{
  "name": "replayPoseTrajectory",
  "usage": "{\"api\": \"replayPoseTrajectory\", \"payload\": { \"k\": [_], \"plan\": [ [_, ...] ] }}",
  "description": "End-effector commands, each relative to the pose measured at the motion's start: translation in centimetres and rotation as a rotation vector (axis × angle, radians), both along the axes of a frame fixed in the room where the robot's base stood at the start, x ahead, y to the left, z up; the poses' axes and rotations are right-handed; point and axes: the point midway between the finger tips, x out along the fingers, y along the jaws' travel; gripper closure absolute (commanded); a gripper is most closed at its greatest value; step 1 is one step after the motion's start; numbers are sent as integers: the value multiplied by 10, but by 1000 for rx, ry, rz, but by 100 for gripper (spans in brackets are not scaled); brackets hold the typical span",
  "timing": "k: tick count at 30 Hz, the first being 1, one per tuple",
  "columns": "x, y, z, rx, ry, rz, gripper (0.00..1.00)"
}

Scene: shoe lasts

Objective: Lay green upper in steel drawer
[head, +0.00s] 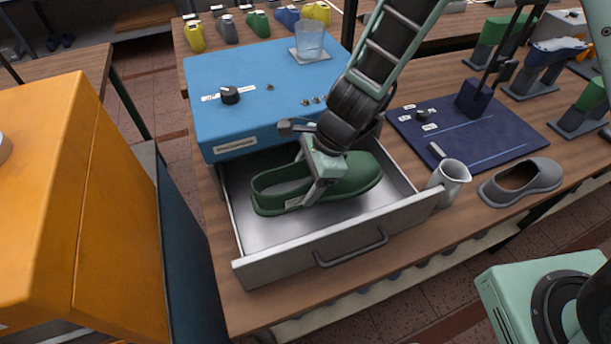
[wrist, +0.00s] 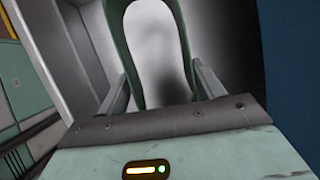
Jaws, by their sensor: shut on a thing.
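The green upper (head: 348,182) is a low shoe shape, held by my gripper (head: 312,197) over the open steel drawer (head: 260,236). My gripper is shut on the upper near its middle, with the fingers pointing down. I cannot tell whether the sole touches the drawer floor. The drawer is pulled out from under a blue box and shows nothing else inside. In the wrist view the green upper's opening (wrist: 130,55) shows between my fingers, with the drawer's grey wall (wrist: 70,60) to its left.
The blue box (head: 240,75) carries a knob and a glass (head: 309,38). A grey upper (head: 521,182) lies farther right beside a dark blue mat (head: 480,135). An orange cabinet (head: 50,190) stands left.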

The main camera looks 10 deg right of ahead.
Motion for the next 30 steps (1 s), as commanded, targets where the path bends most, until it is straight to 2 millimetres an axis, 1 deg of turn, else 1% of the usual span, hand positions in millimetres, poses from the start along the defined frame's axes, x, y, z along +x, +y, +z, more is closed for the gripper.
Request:
{"api": "replayPoseTrajectory", "payload": {
  "k": [8,24,30],
  "plan": [
    [0,0,-14,0,1,0,57],
    [0,0,-51,-1,4,1,57],
    [0,0,-61,-1,5,1,57]
  ]
}}
